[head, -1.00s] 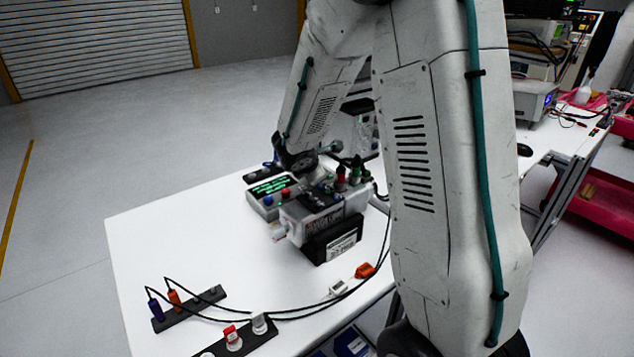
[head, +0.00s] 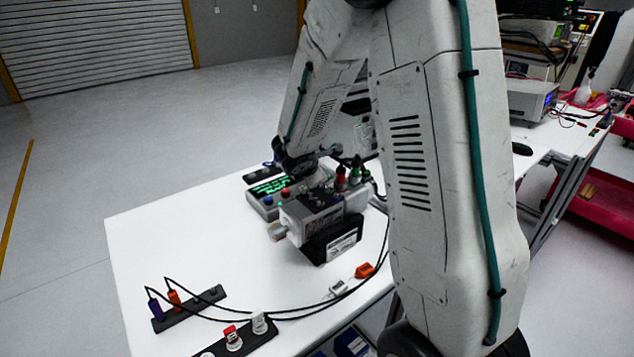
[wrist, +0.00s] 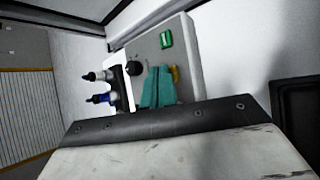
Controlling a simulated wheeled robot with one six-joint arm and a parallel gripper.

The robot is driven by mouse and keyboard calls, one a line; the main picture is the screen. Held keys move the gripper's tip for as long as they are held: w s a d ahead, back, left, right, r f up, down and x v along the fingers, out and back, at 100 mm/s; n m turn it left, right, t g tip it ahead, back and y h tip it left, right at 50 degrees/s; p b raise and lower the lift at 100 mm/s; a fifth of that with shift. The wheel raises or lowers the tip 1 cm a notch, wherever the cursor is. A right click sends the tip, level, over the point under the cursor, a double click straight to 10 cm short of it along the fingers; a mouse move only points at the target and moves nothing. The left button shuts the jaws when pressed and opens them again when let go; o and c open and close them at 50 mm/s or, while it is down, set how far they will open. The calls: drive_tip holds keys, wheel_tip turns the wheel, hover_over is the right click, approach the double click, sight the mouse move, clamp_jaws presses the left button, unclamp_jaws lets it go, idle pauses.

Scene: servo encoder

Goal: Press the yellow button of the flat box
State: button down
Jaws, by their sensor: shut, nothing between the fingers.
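In the wrist view the flat box (wrist: 185,50) is pale grey, with a green rectangular part (wrist: 166,39) and a black knob (wrist: 134,68). The yellow button (wrist: 176,73) shows partly, just right of my fingers' tips. My gripper (wrist: 157,72) has teal fingers, shut together with nothing between them. They overlap the near part of the box in the picture; I cannot tell whether they touch it. In the head view my wrist hangs over the far part of the table and the fingers cannot be made out. The yellow button is not visible there.
A grey box with a green display (head: 268,188) and a grey motor block (head: 310,217) on the white table (head: 180,245) crowd my wrist. Cables run to plugs in a black strip (head: 190,308). In the wrist view, blue and black plugs (wrist: 98,97) stand left of the flat box.

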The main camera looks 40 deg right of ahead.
drive_tip(key=shift+f, duration=0.4)
idle(0.8)
drive_tip(key=shift+r, duration=0.85)
drive_tip(key=shift+r, duration=2.5)
